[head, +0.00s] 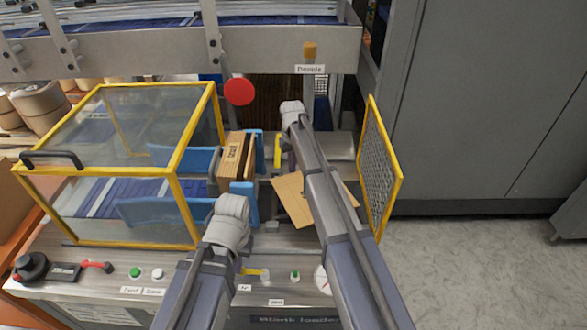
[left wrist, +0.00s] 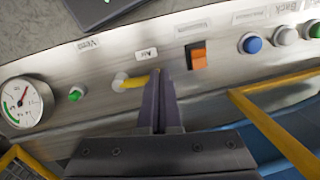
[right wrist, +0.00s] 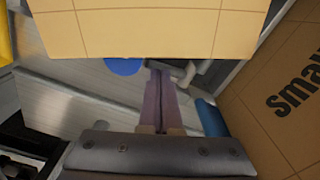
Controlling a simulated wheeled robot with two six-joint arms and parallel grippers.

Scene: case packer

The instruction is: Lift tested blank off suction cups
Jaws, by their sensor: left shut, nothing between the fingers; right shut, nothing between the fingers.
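The tan cardboard blank (head: 291,197) lies tilted on the loader, partly hidden by my right arm. In the right wrist view a creased tan panel (right wrist: 150,28), apparently the blank, hangs across the top. A blue round part (right wrist: 123,66), possibly a suction cup, shows just below its edge. My right gripper (right wrist: 160,72) is shut and empty, its fingertips just below the panel's edge; I cannot tell whether they touch it. My left gripper (left wrist: 160,72) is shut and empty by the tip of the yellow Air lever (left wrist: 135,81). Both gripper tips are hidden in the head view.
A brown printed carton stack (head: 231,158) stands left of the blank. A yellow-framed clear guard (head: 185,190) is on the left and a yellow mesh guard (head: 383,170) on the right. An orange Vacuum switch (left wrist: 198,57), buttons and a gauge (left wrist: 22,102) line the panel.

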